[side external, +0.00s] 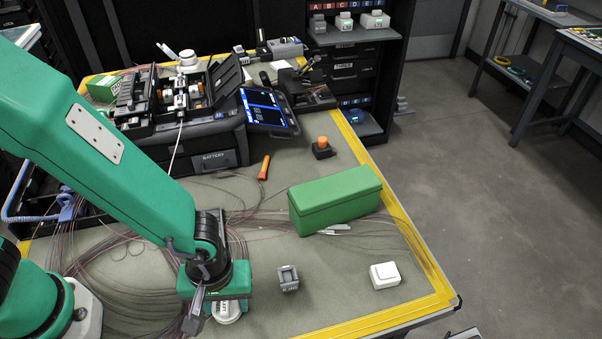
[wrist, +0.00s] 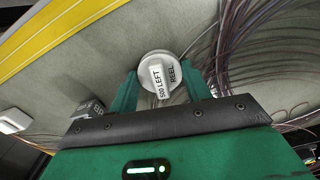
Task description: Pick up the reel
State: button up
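The reel (side external: 228,312) is a small white round piece low on the bench mat, partly hidden under my gripper in the side view. In the wrist view the reel (wrist: 158,68) has a raised label reading "500 LEFT REEL". My gripper (wrist: 161,82) has its two green fingers spread, one on each side of the reel. The reel lies at about the fingertips, and I see no clear contact on either side. My gripper (side external: 215,300) points down at the front of the mat in the side view.
A grey holder (side external: 288,279) and a white box (side external: 384,275) stand right of my gripper. A green case (side external: 335,200) lies behind them. Thin fibres (side external: 110,250) spread over the mat at left. Yellow tape (side external: 405,225) marks the bench edge.

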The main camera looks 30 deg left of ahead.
jog(key=shift+r, duration=0.1)
dwell(0.3)
jog(key=shift+r, duration=4.95)
jog(key=shift+w, duration=0.1)
